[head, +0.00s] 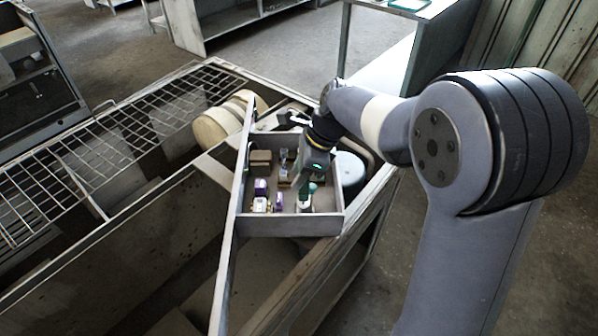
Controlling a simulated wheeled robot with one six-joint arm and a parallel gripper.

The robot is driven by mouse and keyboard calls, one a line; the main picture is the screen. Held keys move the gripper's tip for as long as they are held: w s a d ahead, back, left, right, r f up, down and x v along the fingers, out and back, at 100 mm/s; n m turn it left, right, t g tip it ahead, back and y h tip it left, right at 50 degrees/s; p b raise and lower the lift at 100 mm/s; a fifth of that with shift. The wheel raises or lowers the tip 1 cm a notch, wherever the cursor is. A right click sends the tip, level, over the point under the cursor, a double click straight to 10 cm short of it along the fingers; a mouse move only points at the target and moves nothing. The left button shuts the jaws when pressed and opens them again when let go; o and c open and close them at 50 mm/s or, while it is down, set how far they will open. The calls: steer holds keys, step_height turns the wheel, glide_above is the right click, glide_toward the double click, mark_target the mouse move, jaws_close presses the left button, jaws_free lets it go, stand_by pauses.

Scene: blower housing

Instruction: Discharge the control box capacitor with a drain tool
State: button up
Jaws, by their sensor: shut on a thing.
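The control box (288,226) is an open grey tray with low walls, set in the blower housing frame. Inside it are a brown block (260,160), purple-topped parts (261,187), pale small parts (260,205) and clear-looking parts (284,158). I cannot tell which of these is the capacitor. My gripper (309,181) points down into the right half of the box. It is shut on a small green-handled tool (307,190), apparently the drain tool. The tool's lower end is low in the box; whether it touches a part is too small to tell.
The housing's long metal walls (100,265) and a wire grille (100,130) lie to the left. Pale round discs (218,123) sit behind the box. A grey cylinder (350,172) stands just right of it. Benches (225,18) stand at the back; the floor between is clear.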

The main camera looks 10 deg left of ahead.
steer(key=shift+f, duration=0.45)
stand_by(2.5)
steer(key=shift+r+p, duration=0.1)
steer(key=shift+p, duration=0.2)
step_height(320, 180, up, 7)
steer(key=p, duration=0.6)
steer(key=shift+p, duration=0.4)
